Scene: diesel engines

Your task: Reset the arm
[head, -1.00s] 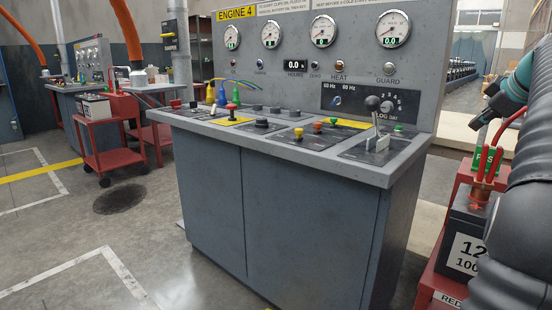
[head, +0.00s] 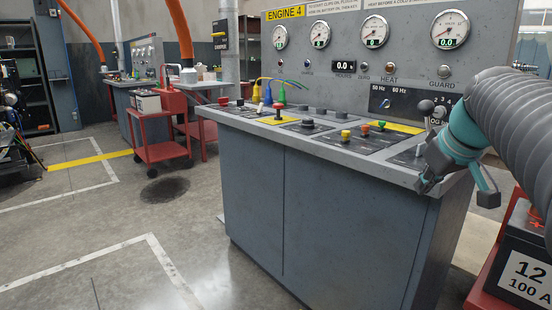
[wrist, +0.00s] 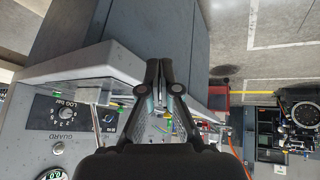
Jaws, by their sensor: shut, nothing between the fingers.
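My arm, in a grey ribbed sleeve, comes in from the right in the head view. My gripper (head: 424,186) is just in front of the right end of the Engine 4 console (head: 330,205). In the wrist view my gripper (wrist: 159,66) shows with its fingertips together and nothing between them. The console's top edge and panel lie beside and below it there. In the head view, my wrist hides part of the lever and dial area at the console's right end.
A battery (head: 526,270) on a red cart stands at the lower right. A red trolley (head: 160,150) and a second console (head: 150,55) stand at the back left. Gauges line the console's upright panel. The floor (head: 80,240) at the left front is clear.

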